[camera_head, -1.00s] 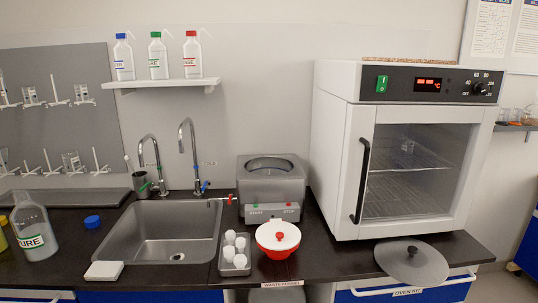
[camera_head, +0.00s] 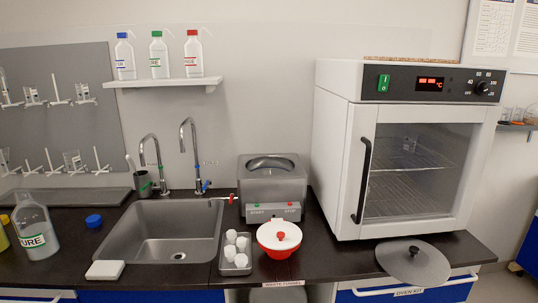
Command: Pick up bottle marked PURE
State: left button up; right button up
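The bottle marked PURE (camera_head: 37,228) stands upright on the dark counter at the left edge of the view. It is clear, looks grey, and has a white label with a green border. Its neck is open at the top, with no cap on it. A blue cap (camera_head: 94,220) lies on the counter just right of it. Neither of my grippers shows in the head view.
A sink (camera_head: 165,222) with two tall taps lies right of the bottle. A white block (camera_head: 105,270) sits at the counter's front edge. A yellowish container (camera_head: 3,238) stands left of the bottle, partly cut off. A tray of small white cups (camera_head: 235,266) and an oven (camera_head: 340,170) are further right.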

aim_at(31, 219)
jog(key=u, duration=1.45)
jog(key=i+l, duration=0.15)
jog(key=l, duration=0.2)
jog(key=i+l, duration=0.35)
jog(key=l, duration=0.3)
